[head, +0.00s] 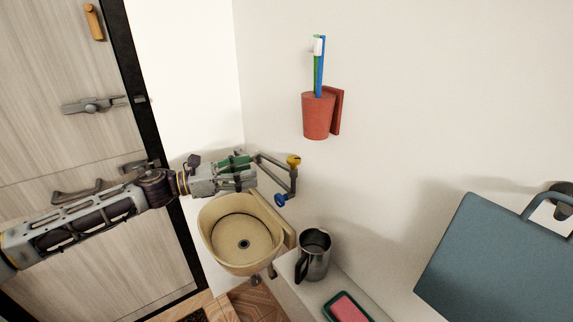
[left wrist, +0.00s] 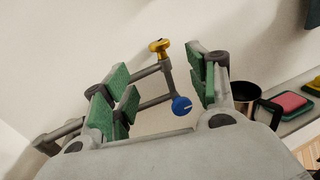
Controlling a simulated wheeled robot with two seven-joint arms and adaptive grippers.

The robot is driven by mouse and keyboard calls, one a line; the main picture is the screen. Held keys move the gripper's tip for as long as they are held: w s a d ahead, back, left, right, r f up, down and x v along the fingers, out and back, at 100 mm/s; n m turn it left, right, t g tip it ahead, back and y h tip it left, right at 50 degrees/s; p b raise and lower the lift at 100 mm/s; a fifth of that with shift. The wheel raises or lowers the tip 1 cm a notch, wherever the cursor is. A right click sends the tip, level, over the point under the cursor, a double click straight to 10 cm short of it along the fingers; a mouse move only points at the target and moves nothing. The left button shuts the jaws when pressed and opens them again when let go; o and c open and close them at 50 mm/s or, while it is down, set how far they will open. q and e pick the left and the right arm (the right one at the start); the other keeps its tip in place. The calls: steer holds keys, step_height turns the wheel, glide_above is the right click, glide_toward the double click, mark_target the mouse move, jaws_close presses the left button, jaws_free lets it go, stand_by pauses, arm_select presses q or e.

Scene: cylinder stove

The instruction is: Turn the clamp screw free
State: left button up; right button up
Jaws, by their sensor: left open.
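A grey bracket with two arms (head: 292,184) stands out from the wall above the sink. A yellow knob (head: 293,160) sits at its upper corner and a blue knob (head: 280,200) at its lower end. I cannot tell which part is the clamp screw. My left gripper (head: 246,172) is open and empty, just left of the knobs. In the left wrist view, the yellow knob (left wrist: 159,46) and the blue knob (left wrist: 181,105) appear between the spread green-padded fingers, beyond the palm, with no visible contact. My right gripper is not in view.
A tan sink (head: 243,262) hangs below the left gripper. A metal jug (head: 313,254) and a green dish with a pink sponge (head: 347,306) stand on a ledge to the right. A red cup with toothbrushes (head: 317,117) hangs above. A wooden door (head: 75,150) is at left.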

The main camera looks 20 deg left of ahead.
arm_select(q)
steer(key=shift+w+d, duration=0.35)
arm_select(e)
steer(key=shift+w+d+f, duration=0.15)
steer(key=shift+d+f, duration=0.05)
arm_select(q)
steer(key=shift+w+d, duration=0.2)
arm_select(e)
steer(key=shift+w+r, duration=0.15)
steer(key=shift+w, duration=0.05)
arm_select(q)
steer(key=shift+w+d, duration=0.2)
steer(key=shift+d, duration=0.05)
steer(key=shift+w+d, duration=0.1)
steer(key=shift+d, duration=0.05)
arm_select(e)
steer(key=shift+s+r, duration=0.1)
steer(key=shift+s, duration=0.1)
arm_select(q)
steer(key=shift+w+d, duration=0.2)
steer(key=shift+d, duration=0.05)
arm_select(e)
steer(key=shift+s+a, duration=0.2)
steer(key=shift+s, duration=0.1)
arm_select(q)
steer(key=shift+w+d, duration=0.15)
steer(key=shift+d, duration=0.1)
arm_select(e)
steer(key=shift+r, duration=0.1)
